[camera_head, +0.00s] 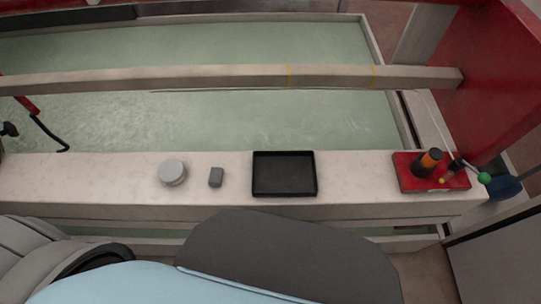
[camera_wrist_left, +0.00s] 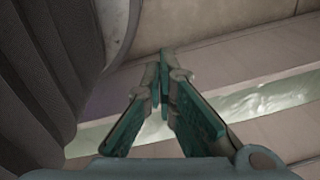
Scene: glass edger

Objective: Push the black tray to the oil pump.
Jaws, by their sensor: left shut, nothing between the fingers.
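The black tray (camera_head: 284,174) lies flat on the pale stone ledge in the head view, near the middle, and looks empty. The oil pump, an orange and black cylinder (camera_head: 427,162), stands on a red plate (camera_head: 405,178) at the right end of the ledge. A clear stretch of ledge lies between the tray and the red plate. My left gripper (camera_wrist_left: 163,75) shows in the left wrist view, with its fingertips together and nothing between them. It is apart from the tray, which is not in that view. My right gripper is not in view.
A round grey lidded thing (camera_head: 172,172) and a small grey block (camera_head: 216,177) sit on the ledge left of the tray. A long beam (camera_head: 220,77) crosses the greenish water basin (camera_head: 200,120) behind. A red panel (camera_head: 505,75) rises at the right.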

